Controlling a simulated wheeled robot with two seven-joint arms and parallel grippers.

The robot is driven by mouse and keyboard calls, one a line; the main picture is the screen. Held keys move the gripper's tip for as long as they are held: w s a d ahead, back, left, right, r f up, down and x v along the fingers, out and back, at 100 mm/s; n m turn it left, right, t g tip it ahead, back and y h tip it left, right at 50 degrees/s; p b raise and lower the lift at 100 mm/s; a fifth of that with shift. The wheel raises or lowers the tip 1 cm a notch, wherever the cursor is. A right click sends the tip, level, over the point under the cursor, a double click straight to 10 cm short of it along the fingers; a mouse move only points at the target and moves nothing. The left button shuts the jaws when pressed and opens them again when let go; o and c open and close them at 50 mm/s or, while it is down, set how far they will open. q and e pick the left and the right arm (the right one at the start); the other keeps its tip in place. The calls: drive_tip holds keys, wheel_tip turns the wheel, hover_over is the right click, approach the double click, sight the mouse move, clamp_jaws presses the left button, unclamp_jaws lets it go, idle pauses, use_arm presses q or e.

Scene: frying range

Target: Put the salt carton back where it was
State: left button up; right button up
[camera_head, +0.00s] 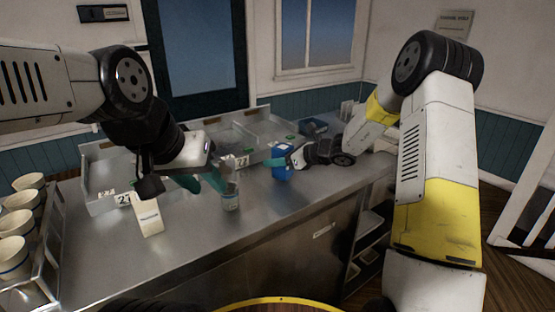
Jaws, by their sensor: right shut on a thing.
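The blue carton (282,171), which I take to be the salt carton, stands upright at or just above the steel counter, right of the middle. My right gripper (279,162) is shut on it from the right, with a green finger across its upper part. My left gripper (203,184) is over the counter at the left with its teal fingers apart and nothing seen between them. A clear shaker (231,196) stands just right of the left fingers. A white carton with a small label (148,217) stands below the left wrist, its top partly hidden.
Metal trays with number cards (236,162) line the back of the steel counter (200,255). A rack with several cups (14,226) stands at the left edge. The front middle of the counter is clear. Open shelves (369,240) sit below its right end.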

drive_tip(key=shift+f, duration=0.4)
drive_tip(key=shift+f, duration=0.15)
drive_tip(key=o, duration=1.5)
drive_tip(key=shift+c, duration=0.2)
